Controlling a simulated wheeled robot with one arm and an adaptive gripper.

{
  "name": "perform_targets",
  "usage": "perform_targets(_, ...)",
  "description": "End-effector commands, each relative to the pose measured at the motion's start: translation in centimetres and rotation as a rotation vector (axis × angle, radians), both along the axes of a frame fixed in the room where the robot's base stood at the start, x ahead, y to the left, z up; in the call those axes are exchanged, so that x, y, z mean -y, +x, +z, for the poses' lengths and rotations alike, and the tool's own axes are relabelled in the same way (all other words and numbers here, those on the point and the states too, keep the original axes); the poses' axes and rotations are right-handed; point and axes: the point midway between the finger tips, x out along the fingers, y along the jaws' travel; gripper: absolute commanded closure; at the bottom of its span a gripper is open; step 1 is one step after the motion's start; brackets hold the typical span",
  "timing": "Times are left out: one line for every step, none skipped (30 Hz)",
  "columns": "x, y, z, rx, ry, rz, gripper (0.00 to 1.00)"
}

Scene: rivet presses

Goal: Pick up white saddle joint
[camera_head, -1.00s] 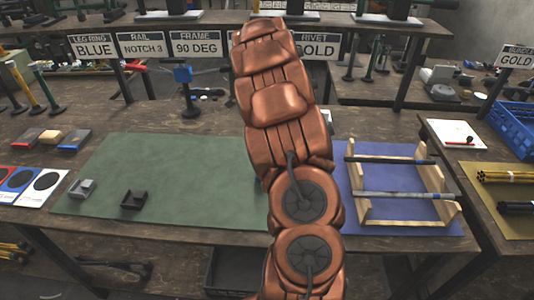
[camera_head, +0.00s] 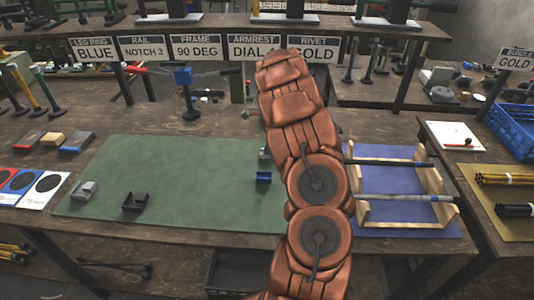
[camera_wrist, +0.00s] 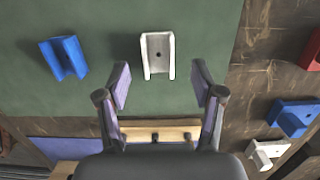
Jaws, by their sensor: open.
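A white saddle joint (camera_wrist: 157,55), a U-shaped channel with a small dark hole in its floor, lies on the green mat in the wrist view. My open, empty gripper (camera_wrist: 161,86) has one finger to each side below it in the picture; the joint lies beyond the fingertips, apart from them. A blue saddle joint (camera_wrist: 64,58) lies left of it. In the head view, a pale piece (camera_head: 264,153) shows partly behind my arm, above a blue joint (camera_head: 263,177). My fingers are hidden there.
The green mat (camera_head: 195,185) also holds a light grey joint (camera_head: 83,190) and a black joint (camera_head: 134,201) at its left. A wooden rack (camera_head: 447,213) with bars stands right of my arm. Blue (camera_wrist: 293,117) and white (camera_wrist: 267,152) blocks lie off the mat in the wrist view.

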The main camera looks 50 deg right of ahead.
Motion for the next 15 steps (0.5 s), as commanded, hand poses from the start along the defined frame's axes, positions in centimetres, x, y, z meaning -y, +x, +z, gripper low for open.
perform_targets(-0.1,-0.2,-0.4,-0.004,0.003,-0.001,0.33)
perform_targets(-0.3,-0.2,-0.7,-0.004,0.005,-0.001,0.33)
perform_targets(-0.4,-0.2,-1.2,-0.005,0.005,-0.001,0.33)
perform_targets(-0.4,-0.1,-1.7,-0.006,0.006,0.0,0.33)
perform_targets(-0.4,-0.1,-2.1,-0.004,0.006,-0.001,0.33)
perform_targets(-0.4,0.0,-2.4,-0.002,0.005,-0.001,0.33)
perform_targets(-0.4,0.1,-2.7,-0.002,0.004,-0.002,0.33)
perform_targets(-0.4,0.1,-2.9,-0.001,0.003,-0.001,0.33)
perform_targets(-0.4,0.1,-3.1,-0.001,0.002,-0.001,0.33)
perform_targets(-0.4,0.2,-3.2,-0.001,0.002,0.0,0.33)
perform_targets(-0.4,0.2,-3.2,-0.001,0.001,0.0,0.33)
perform_targets(-0.4,0.2,-3.3,-0.001,0.001,0.0,0.33)
perform_targets(-0.5,0.2,-3.3,-0.001,0.001,0.0,0.33)
perform_targets(-0.4,0.2,-3.3,-0.001,0.001,0.001,0.33)
perform_targets(-0.4,0.2,-3.3,-0.001,0.001,0.0,0.33)
